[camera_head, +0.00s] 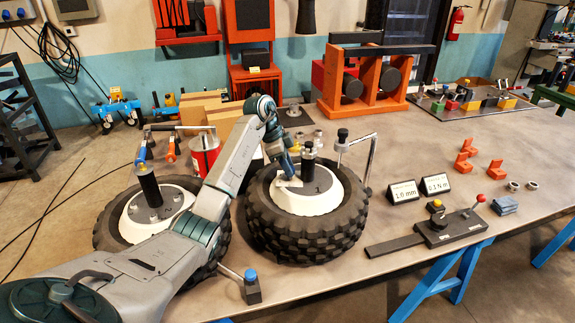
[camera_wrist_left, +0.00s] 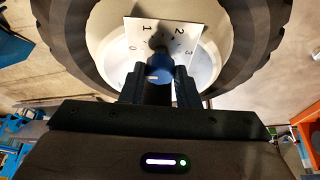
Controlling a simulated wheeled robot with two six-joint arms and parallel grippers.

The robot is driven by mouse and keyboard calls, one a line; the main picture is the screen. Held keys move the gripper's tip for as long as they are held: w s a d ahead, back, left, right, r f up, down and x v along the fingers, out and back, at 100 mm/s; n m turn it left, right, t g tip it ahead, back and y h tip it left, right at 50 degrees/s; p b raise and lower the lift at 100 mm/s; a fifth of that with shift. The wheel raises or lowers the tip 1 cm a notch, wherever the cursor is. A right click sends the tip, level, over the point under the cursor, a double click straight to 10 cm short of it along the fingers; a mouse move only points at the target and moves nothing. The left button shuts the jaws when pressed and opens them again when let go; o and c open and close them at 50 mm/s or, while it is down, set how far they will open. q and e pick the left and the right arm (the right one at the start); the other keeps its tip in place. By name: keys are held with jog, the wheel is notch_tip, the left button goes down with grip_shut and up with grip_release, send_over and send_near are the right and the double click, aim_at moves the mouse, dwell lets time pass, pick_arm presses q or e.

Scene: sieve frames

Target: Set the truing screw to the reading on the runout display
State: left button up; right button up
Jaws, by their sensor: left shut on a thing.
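A white dial plate (camera_wrist_left: 137,38) with the digits 0, 1, 2 and 3 stands at the wheel hub in the left wrist view. A blue screw knob (camera_wrist_left: 158,74) with a pale mark is in front of it. My left gripper (camera_wrist_left: 159,88) is shut on this knob; it also shows in the head view (camera_head: 291,178), reaching down onto the white hub of the right-hand wheel (camera_head: 305,238). The fingers hide part of the knob and dial, so I cannot tell the setting. A small black display (camera_head: 404,191) right of the wheel appears to read 1.0 mm. My right gripper is out of view.
A second display (camera_head: 433,187) appears to read 0.1 N m. A bent metal post (camera_head: 371,155) stands close to the wheel's right side. Another wheel (camera_head: 115,235) is at left. A lever fixture (camera_head: 440,232) and orange blocks (camera_head: 466,160) lie on the table (camera_head: 410,145) at right.

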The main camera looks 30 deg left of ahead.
pick_arm(q)
jog(key=shift+m, duration=0.3)
jog(key=m+g+p, duration=0.1)
jog(key=m, duration=0.2)
jog(key=shift+w+r, duration=0.1)
jog(key=shift+r+m+g+h+p, duration=0.1)
jog(key=shift+m+g+h+p, duration=0.3)
jog(key=shift+m+p, duration=0.45)
jog(key=m+g+p, duration=0.1)
jog(key=m+p, duration=0.2)
jog(key=m, duration=0.1)
jog(key=shift+w+g, duration=0.15)
jog(key=shift+g, duration=0.25)
jog(key=shift+m+g+y+p, duration=0.4)
jog(key=shift+m+p, duration=0.5)
jog(key=shift+m, duration=0.25)
jog(key=shift+f, duration=0.2)
jog(key=o, duration=1)
jog(key=shift+c, duration=0.2)
